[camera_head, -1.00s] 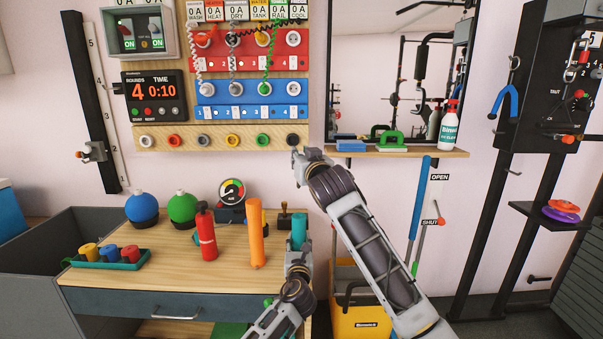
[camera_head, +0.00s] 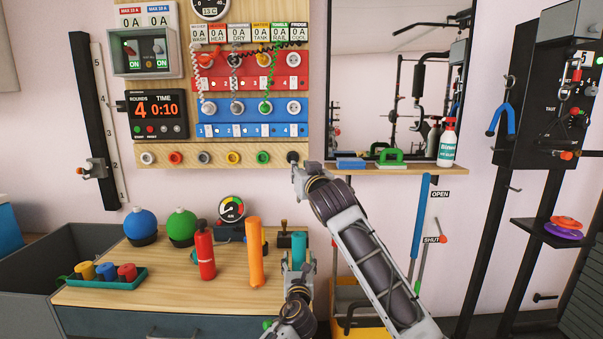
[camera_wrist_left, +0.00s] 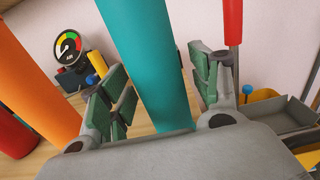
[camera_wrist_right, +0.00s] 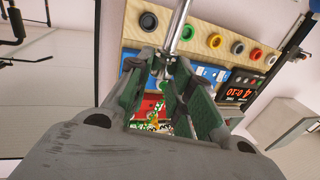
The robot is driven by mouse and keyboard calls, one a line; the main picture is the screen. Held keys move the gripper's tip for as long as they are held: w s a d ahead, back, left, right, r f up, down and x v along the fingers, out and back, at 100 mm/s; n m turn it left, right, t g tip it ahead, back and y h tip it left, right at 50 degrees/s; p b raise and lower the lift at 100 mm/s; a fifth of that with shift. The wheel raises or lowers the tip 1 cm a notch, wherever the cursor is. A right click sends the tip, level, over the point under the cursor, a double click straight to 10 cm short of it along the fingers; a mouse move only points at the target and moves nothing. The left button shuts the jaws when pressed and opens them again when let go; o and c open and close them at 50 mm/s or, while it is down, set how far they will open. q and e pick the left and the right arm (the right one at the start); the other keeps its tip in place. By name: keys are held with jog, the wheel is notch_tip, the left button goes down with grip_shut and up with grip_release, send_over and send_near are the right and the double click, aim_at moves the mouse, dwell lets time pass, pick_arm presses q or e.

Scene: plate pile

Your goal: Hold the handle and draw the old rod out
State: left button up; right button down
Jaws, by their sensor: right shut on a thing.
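A teal cylinder (camera_head: 299,244) stands upright at the right end of the wooden table. My left gripper (camera_head: 298,262) is around it with its fingers apart. In the left wrist view, the teal cylinder (camera_wrist_left: 148,60) passes between the open green pads, with a gap on the right side. My right gripper (camera_head: 297,166) is higher up, in front of the board's lower right corner. In the right wrist view, its fingertips are shut on a thin shiny metal rod (camera_wrist_right: 181,22). The rod's far end is out of that view and cannot be made out in the head view.
An orange cylinder (camera_head: 255,252) and a red extinguisher-like bottle (camera_head: 205,252) stand left of the teal cylinder. A tray (camera_head: 100,283) of coloured cups is at the table's left. A shelf (camera_head: 400,168) with a spray bottle is right of my right gripper.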

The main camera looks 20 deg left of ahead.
pick_arm(q)
jog(key=shift+s, duration=0.15)
jog(key=v, duration=1.1)
jog(key=shift+s, duration=0.3)
jog(key=shift+d, duration=0.2)
dwell(0.3)
